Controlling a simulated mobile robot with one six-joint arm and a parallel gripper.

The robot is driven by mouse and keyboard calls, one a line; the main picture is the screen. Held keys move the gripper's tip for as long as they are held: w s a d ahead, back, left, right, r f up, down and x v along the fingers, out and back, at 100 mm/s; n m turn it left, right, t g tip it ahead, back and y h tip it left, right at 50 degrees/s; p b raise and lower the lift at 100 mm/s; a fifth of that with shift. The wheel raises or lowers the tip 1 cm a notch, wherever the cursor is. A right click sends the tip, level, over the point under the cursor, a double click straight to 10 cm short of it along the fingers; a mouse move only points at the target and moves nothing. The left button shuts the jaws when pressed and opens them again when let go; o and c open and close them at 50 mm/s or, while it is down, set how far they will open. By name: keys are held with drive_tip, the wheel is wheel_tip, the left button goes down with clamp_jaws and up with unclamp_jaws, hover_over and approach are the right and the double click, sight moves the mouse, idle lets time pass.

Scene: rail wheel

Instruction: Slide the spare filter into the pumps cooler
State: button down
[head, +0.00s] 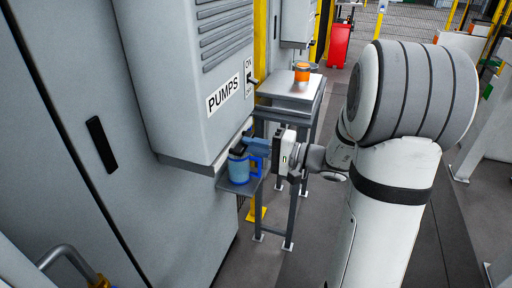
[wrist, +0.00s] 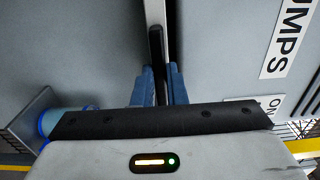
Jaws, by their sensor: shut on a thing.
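The grey cabinet labelled PUMPS (head: 222,95) hangs on the left in the head view; its lettered front (wrist: 285,40) is at the right in the wrist view. My gripper (head: 252,147) is at its lower edge, with blue fingers that also show in the wrist view (wrist: 161,84). They are shut on a narrow dark thing (wrist: 157,50), probably the spare filter, seen edge-on. It reaches forward to a pale lip (wrist: 153,12) of the cabinet. I cannot tell whether its far end is inside an opening. In the head view it is mostly hidden.
A blue mug (head: 238,172) stands on a small shelf (head: 240,187) just below my gripper; it is close at the left in the wrist view (wrist: 68,120). A grey stand (head: 290,88) with an orange container (head: 302,72) is behind. A switch (head: 252,79) is beside the label.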

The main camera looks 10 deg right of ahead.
drive_tip(key=shift+w+a, duration=0.1)
drive_tip(key=c, duration=1.4)
unclamp_jaws()
drive_tip(key=v, duration=0.8)
drive_tip(key=shift+a, duration=0.1)
